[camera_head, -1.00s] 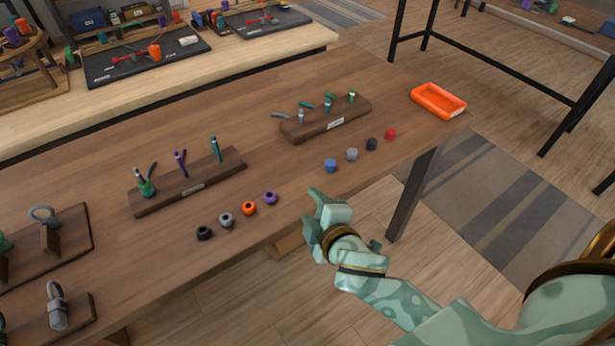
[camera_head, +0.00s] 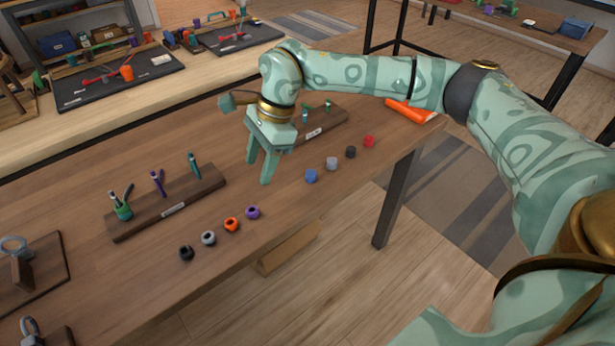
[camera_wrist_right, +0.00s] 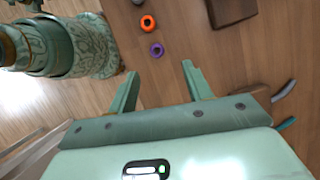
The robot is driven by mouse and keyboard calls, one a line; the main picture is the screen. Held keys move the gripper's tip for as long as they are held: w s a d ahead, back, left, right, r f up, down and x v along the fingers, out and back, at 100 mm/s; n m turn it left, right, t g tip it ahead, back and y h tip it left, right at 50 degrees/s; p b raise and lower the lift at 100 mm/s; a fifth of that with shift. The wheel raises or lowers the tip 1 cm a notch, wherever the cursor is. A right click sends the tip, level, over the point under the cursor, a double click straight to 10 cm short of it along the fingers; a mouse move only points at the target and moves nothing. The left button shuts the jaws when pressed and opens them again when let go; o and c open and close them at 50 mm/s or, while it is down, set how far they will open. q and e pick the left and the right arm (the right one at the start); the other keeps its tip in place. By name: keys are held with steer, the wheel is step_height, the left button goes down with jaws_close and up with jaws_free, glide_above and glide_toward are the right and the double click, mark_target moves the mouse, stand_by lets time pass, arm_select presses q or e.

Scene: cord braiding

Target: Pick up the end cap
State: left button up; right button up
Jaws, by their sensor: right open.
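My right gripper (camera_head: 259,172) is open and points down above the table, with no object between its fingers. In the right wrist view its two fingers (camera_wrist_right: 160,70) are spread apart. Small caps stand in a row on the table to the right of the gripper: blue (camera_head: 311,175), grey (camera_head: 332,163), black (camera_head: 351,152) and red (camera_head: 369,141). Nearer the front edge lie ring-like pieces: purple (camera_head: 252,212), orange (camera_head: 231,224), grey (camera_head: 208,238) and black (camera_head: 186,253). I cannot tell which piece is the end cap. My left gripper is out of view.
A second rack (camera_head: 325,127) is partly hidden behind my right arm, as is the orange tray (camera_head: 398,108). Wooden stands with grey loops (camera_head: 60,270) are at far left. The table's front edge is near the caps.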

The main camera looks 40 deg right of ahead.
steer(key=d+r+m+h, duration=0.2)
steer(key=d+r+h, duration=0.25)
steer(key=d, duration=0.75)
steer(key=b, duration=0.4)
glide_above(310, 173)
step_height(310, 173, down, 10)
steer(key=shift+r, duration=0.25)
step_height(310, 173, down, 6)
steer(key=b, duration=0.3)
steer(key=shift+w, duration=0.1)
steer(key=shift+r, duration=0.2)
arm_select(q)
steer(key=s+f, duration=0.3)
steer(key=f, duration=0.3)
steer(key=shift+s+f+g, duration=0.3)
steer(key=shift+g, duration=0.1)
arm_select(e)
steer(key=c, duration=1)
